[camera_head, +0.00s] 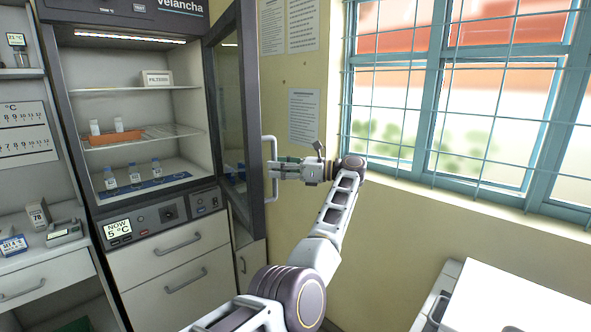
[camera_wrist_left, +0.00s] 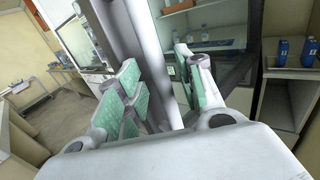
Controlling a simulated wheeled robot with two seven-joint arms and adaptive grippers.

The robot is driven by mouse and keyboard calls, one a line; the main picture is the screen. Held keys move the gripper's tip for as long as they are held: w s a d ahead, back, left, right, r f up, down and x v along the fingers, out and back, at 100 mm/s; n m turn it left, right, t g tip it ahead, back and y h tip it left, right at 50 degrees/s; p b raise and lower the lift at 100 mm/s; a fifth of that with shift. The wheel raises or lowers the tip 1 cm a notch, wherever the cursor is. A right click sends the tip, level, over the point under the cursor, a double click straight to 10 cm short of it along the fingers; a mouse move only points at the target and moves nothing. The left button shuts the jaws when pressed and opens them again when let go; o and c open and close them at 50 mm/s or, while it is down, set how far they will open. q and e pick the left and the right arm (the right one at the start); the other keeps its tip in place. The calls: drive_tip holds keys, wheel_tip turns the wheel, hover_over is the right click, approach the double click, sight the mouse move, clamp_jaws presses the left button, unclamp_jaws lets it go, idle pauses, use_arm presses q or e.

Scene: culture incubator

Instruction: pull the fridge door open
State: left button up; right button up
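The fridge (camera_head: 140,110) stands at the left in the head view with its glass door (camera_head: 233,120) swung wide open to the right. The door's white vertical handle (camera_head: 274,146) is on the door's outer face. My left gripper (camera_head: 282,168) reaches it from the right. My right gripper is not in view.
Inside the fridge are shelves, an orange rack (camera_head: 115,138), several small bottles and a sign box (camera_head: 157,78). A barred window (camera_head: 460,100) is at the right. A white cabinet (camera_head: 505,300) stands at the lower right. Wall is close behind the door.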

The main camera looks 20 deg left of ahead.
use_arm(q)
drive_tip(key=shift+w+d, duration=0.2)
drive_tip(key=shift+d, duration=0.75)
drive_tip(key=shift+w+d, duration=0.2)
drive_tip(key=shift+d, duration=0.7)
drive_tip(key=shift+w+d, duration=0.2)
drive_tip(key=shift+d, duration=0.75)
drive_tip(key=shift+d, duration=0.15)
